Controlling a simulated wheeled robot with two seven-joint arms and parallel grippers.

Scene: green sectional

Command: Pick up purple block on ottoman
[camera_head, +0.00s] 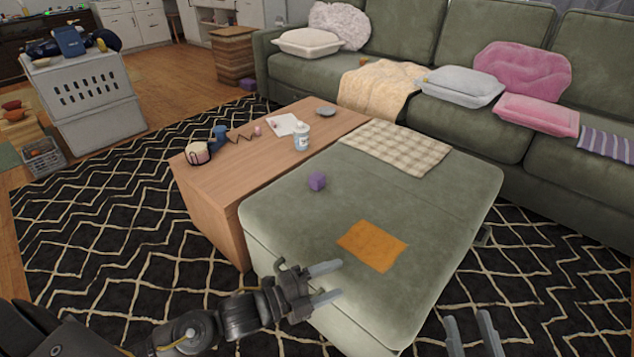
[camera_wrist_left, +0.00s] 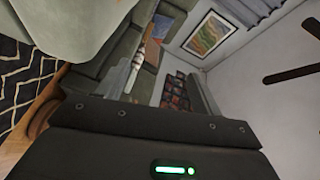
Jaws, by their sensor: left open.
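A small purple block (camera_head: 317,180) sits on the green ottoman (camera_head: 450,203), near its left edge in the head view. My left gripper (camera_head: 327,283) is open and empty. It shows over the near left side of the ottoman, nearer to me than the block and apart from it. My right gripper (camera_head: 474,335) shows only its fingertips at the bottom edge, with a gap between them. The left wrist view shows the sofa and wall, and I cannot make out the block there.
An orange cloth (camera_head: 372,246) and a checkered cloth (camera_head: 396,147) lie on the ottoman. A wooden table (camera_head: 240,175) adjoins its left side, with a white cup (camera_head: 302,137) and a mug (camera_head: 220,135). A green sofa (camera_head: 400,38) stands behind. The ottoman top around the block is clear.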

